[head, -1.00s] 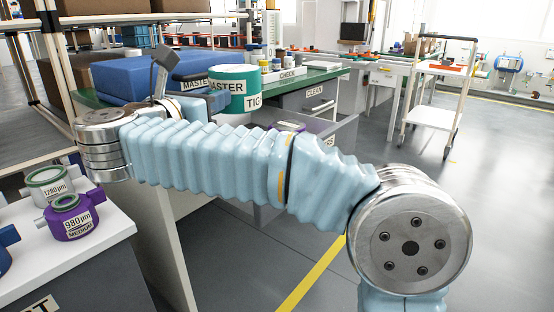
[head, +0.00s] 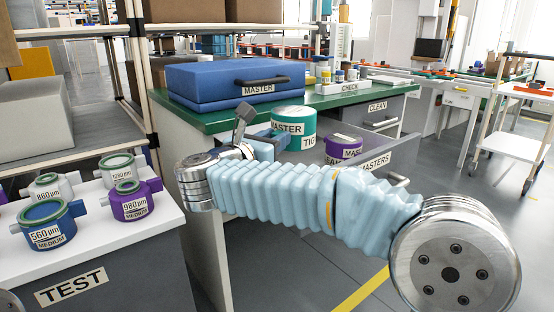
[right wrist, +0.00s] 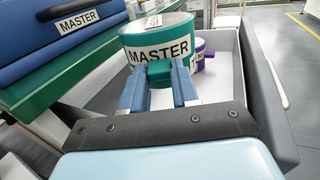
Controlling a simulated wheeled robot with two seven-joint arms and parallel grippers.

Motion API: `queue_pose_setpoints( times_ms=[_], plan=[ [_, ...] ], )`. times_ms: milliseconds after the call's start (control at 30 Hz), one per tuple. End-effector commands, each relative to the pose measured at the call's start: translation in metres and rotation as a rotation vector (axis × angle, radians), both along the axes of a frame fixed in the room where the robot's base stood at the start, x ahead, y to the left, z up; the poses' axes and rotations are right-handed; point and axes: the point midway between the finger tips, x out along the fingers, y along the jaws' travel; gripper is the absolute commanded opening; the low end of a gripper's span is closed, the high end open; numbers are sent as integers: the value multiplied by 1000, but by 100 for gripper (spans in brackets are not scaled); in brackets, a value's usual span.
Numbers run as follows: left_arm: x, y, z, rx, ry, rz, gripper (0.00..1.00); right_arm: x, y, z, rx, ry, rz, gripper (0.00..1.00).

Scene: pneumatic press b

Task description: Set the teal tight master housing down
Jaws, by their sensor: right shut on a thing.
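The teal master housing (head: 289,114) is a round drum with a pale top and labels reading MASTER and TIG. My right gripper (head: 272,142) is shut on its teal side block (right wrist: 158,72), which shows between the blue fingers in the right wrist view. The housing is upright, in or just over the open drawer (head: 398,158) labelled MASTERS. I cannot tell whether its base touches the drawer floor; my arm hides the lower part. A purple master housing (head: 343,146) sits in the drawer to the right of it. My left gripper is not in view.
A blue MASTER case (head: 222,82) lies on the green bench top (head: 165,98). A CHECK tray (head: 345,87) with small jars stands behind the drawer. At left, several housings, including a purple 980 µm one (head: 133,201), stand on the white TEST cabinet (head: 100,245).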

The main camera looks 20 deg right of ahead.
Motion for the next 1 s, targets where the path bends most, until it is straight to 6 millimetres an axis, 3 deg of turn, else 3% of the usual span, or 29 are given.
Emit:
queue_pose_setpoints(
  times_ms=[200, 400, 1000],
  plan=[
    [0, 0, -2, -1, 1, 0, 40, 15, -12, -23, -4, -1, -1, 0],
    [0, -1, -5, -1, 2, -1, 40, 14, -11, -49, -2, -2, 0, 0],
    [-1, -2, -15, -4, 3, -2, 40, 14, -11, -56, -1, -4, 0, 0]
  ],
)
